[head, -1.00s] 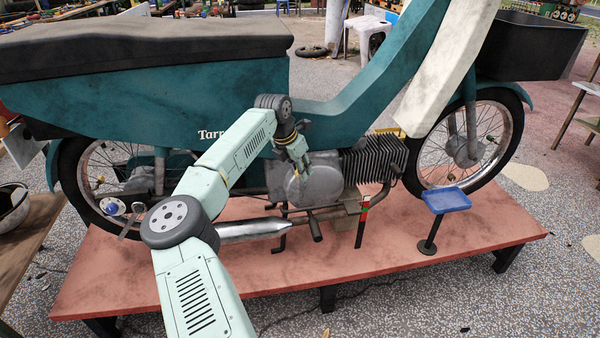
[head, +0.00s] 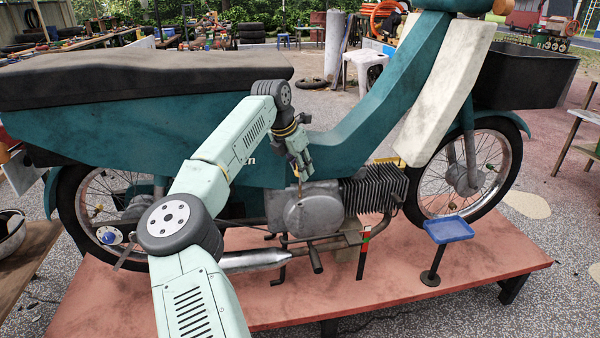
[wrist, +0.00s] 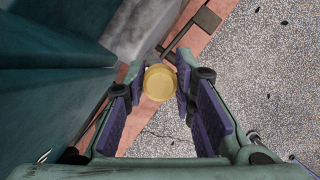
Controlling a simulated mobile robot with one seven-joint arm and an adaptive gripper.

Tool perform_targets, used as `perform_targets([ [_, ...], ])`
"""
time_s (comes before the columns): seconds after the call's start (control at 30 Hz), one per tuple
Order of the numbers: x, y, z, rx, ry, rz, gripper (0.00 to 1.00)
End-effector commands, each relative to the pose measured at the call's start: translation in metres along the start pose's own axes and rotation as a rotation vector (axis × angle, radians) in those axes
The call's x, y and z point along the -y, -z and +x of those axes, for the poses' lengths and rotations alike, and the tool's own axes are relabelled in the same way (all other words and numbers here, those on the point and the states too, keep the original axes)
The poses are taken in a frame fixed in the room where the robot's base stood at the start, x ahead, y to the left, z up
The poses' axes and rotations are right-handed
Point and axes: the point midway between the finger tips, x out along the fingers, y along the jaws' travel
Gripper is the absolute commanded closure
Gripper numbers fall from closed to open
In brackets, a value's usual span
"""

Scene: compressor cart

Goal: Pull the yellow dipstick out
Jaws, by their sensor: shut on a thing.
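The yellow dipstick's round cap (wrist: 160,82) sits between my fingertips in the wrist view, with a finger pad pressed on either side. My gripper (head: 301,174) is shut on it, above the grey engine (head: 313,212) of the teal motorbike. In the head view a thin dark rod, seemingly the dipstick (head: 299,189), shows below the fingertips and reaches down to the top of the engine case. I cannot tell whether its lower end is still in the hole. The hole itself is hidden.
The bike's teal body (head: 350,125) is close beside and behind my gripper. The bike stands on a red platform (head: 380,285). A small blue tray on a stand (head: 449,229) is at the right, with free space above it.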

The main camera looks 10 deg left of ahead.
Motion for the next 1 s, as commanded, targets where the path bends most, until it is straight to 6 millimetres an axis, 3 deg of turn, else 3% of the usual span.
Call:
perform_targets([
  [1.0, 0.000, -0.020, -0.049, 0.000, -0.001, 0.000, 0.98],
])
